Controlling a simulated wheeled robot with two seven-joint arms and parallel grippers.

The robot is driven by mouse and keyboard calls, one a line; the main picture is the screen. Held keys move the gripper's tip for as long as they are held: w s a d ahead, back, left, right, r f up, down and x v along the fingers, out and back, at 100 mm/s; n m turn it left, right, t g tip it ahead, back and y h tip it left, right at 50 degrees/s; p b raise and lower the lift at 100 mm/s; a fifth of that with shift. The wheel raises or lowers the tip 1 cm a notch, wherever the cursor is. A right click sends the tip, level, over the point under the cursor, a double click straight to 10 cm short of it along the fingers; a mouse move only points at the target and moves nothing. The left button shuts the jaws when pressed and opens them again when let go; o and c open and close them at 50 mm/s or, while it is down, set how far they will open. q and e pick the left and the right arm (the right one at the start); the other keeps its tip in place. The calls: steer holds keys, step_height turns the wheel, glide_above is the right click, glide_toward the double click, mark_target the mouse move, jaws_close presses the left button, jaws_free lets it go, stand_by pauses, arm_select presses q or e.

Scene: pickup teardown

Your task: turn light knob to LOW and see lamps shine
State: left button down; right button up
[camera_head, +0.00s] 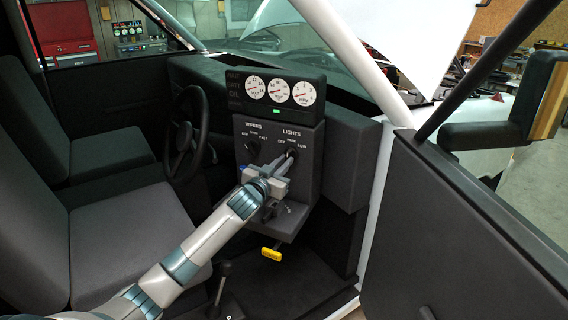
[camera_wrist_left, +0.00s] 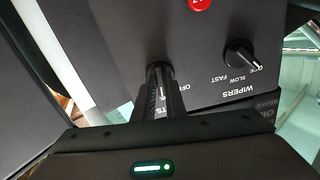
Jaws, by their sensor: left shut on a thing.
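The light knob (camera_head: 292,151) is on the dark dash panel (camera_head: 308,172), under the LIGHTS label with OFF at its left and LOW at its right. My left gripper (camera_head: 281,161) reaches it from the lower left and is shut on it. In the left wrist view the two fingers (camera_wrist_left: 158,92) close around the dark round knob (camera_wrist_left: 159,69). The fingers cover part of the LIGHTS lettering, and I cannot tell which mark the knob points to. No truck lamps can be made out. My right gripper is not in view.
The wipers knob (camera_head: 252,147) is left of the light knob; it also shows in the wrist view (camera_wrist_left: 240,54). Gauges (camera_head: 279,90) and a lit green indicator (camera_head: 277,112) sit above. The steering wheel (camera_head: 187,135) is left, the open door (camera_head: 455,230) right, a yellow handle (camera_head: 271,254) below.

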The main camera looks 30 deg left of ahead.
arm_select(q)
steer(key=m, duration=0.6)
steer(key=shift+m, duration=0.3)
stand_by(0.4)
steer(key=c, duration=1.8)
jaws_free()
steer(key=shift+s, duration=0.1)
steer(key=s+d+b, duration=0.2)
steer(key=s+b, duration=0.4)
steer(key=s, duration=1.1)
